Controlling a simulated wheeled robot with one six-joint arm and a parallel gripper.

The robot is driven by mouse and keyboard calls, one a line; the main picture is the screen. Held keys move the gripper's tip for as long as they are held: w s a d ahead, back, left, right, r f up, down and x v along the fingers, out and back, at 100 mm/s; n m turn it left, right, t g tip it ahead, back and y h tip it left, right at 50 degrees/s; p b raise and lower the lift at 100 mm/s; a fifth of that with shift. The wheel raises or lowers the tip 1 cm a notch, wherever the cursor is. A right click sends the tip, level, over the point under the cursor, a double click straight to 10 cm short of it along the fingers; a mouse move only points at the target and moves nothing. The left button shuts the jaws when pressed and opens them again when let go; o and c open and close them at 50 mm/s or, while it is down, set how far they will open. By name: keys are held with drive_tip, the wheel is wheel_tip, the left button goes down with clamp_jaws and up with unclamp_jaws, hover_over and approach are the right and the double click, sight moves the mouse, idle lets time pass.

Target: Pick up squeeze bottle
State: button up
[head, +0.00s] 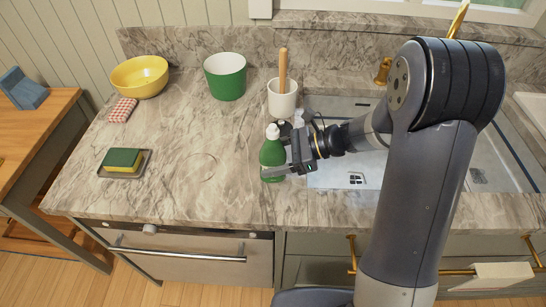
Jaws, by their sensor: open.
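The squeeze bottle (270,155) is green with a white cap and stands upright on the marble counter near the sink's left edge. My gripper (280,168) comes in from the right and is open at the bottle's right side. One finger shows across the lower front of the bottle. Whether the bottle lies fully between the fingers, or touches them, I cannot tell. The far finger is hidden.
A white pot (283,103) holding a wooden handle stands behind the bottle. A green pot (226,82), a yellow bowl (139,79), a checked cloth (122,110) and a sponge (122,161) on a tray are farther left. The sink (345,174) lies right.

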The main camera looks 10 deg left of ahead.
drive_tip(key=shift+c, duration=0.2)
drive_tip(key=c, duration=1.3)
